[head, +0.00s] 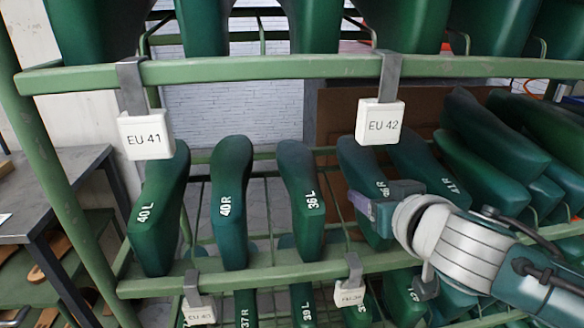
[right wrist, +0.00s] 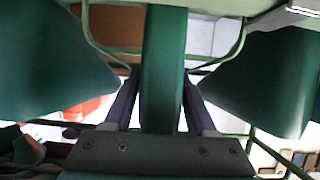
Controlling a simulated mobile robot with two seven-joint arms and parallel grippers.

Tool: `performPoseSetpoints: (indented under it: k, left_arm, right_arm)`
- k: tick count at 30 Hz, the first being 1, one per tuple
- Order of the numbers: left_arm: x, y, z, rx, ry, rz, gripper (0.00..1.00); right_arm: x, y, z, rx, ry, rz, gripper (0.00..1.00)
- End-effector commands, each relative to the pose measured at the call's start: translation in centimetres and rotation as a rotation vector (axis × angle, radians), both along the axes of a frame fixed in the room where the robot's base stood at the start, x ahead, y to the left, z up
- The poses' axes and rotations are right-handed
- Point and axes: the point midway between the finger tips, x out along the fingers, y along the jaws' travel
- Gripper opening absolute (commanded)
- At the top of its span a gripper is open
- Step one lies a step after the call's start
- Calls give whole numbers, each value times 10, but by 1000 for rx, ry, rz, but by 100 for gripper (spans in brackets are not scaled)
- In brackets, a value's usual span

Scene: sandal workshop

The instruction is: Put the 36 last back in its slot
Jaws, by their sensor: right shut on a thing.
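A green last marked 36 L (head: 303,195) stands in the middle row of the rack, to the right of lasts marked 40 L (head: 158,215) and 40 R (head: 231,205). My right gripper (head: 372,206) is right of it, across the front of another green last (head: 360,160) whose label is partly covered and not clearly readable. In the right wrist view my right gripper (right wrist: 160,110) is shut on a green last (right wrist: 164,65), its dark fingers on both sides, with other green lasts left and right. My left gripper is not in view.
The upper green rail (head: 260,70) carries tags EU 41 (head: 145,135) and EU 42 (head: 381,122). The lower rail (head: 270,268) carries smaller tags. More lasts crowd the right side (head: 490,135). A grey table (head: 60,185) stands at left.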

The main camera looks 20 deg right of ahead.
Motion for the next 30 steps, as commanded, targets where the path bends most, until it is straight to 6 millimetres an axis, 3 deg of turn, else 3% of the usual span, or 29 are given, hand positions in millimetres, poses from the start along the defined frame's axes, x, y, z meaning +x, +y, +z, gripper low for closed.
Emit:
performPoseSetpoints:
  k: [22,23,30]
  left_arm:
    - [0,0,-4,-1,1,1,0]
    - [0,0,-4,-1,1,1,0]
    - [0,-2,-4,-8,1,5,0]
  right_arm:
    - [1,0,-3,0,-4,1,1]
    - [1,0,-3,0,-4,1,58]
    - [0,0,-3,1,-2,1,85]
